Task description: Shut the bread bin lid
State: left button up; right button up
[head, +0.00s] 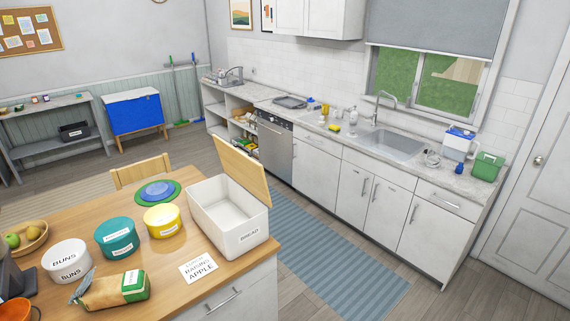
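The inside of the bin looks empty from here. Neither of my grippers shows in the head view.
On the countertop (180,225) are a white BUNS tin (67,262), a teal tin (116,238), a yellow tin (161,220), a paper note (198,268), a bread bag (112,291) and a fruit bowl (24,240). A chair (140,171) stands behind. A striped rug (335,270) lies on the floor to the right.

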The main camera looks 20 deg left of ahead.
aim_at(248, 172)
jog(key=z, duration=0.25)
jog(key=i, duration=1.4)
jog(key=u, duration=0.05)
